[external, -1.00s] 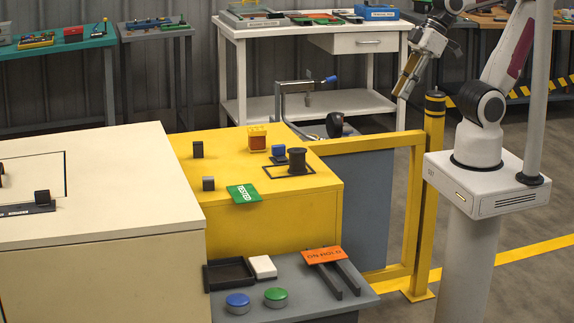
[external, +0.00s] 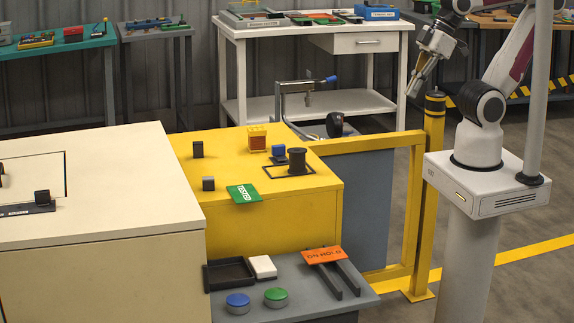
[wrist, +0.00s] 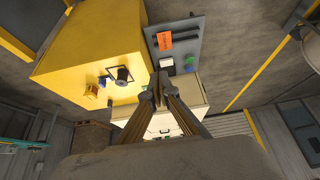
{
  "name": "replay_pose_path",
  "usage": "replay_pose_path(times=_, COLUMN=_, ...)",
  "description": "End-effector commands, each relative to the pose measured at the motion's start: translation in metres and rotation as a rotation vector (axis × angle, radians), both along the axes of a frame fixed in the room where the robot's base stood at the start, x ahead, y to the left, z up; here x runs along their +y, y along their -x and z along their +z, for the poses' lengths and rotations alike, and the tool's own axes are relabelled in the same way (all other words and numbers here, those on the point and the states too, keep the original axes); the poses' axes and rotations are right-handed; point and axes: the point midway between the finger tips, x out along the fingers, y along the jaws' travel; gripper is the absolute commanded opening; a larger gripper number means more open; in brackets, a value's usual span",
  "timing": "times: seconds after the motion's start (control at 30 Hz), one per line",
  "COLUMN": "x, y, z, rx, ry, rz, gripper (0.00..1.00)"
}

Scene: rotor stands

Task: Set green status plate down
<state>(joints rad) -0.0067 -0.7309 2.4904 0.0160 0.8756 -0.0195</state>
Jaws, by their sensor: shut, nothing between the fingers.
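The green status plate (external: 243,193), lettered TESTED, lies flat at the front edge of the yellow cabinet top and appears to overhang it slightly. My gripper (external: 411,92) is high at the right in the external view, well away from the plate, shut and empty. In the wrist view my gripper (wrist: 159,78) points down, its fingertips together. There the fingers cover part of the scene, and I cannot clearly make out the green plate.
The yellow cabinet (external: 270,225) also bears a black spool (external: 297,161), a yellow-and-red block (external: 257,138) and dark blocks. The orange plate (external: 323,255) rests on dark rails on the grey shelf (external: 300,290). A yellow post (external: 433,150) stands below my arm.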

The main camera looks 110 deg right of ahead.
Motion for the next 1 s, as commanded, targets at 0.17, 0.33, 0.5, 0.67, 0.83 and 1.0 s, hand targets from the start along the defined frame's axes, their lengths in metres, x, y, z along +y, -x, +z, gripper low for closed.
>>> replay_pose_path(times=0.17, x=0.014, y=-0.028, z=0.008, rx=-0.040, ry=-0.016, rz=0.057, gripper=0.00)
replay_pose_path(times=0.33, x=0.034, y=-0.069, z=0.020, rx=-0.104, ry=-0.036, rz=0.129, gripper=0.00)
replay_pose_path(times=0.5, x=0.055, y=-0.113, z=0.031, rx=-0.177, ry=-0.051, rz=0.194, gripper=0.00)
replay_pose_path(times=0.67, x=0.074, y=-0.153, z=0.039, rx=-0.246, ry=-0.056, rz=0.243, gripper=0.00)
replay_pose_path(times=0.83, x=0.091, y=-0.195, z=0.046, rx=-0.319, ry=-0.051, rz=0.279, gripper=0.00)
replay_pose_path(times=1.0, x=0.106, y=-0.235, z=0.049, rx=-0.387, ry=-0.036, rz=0.302, gripper=0.00)
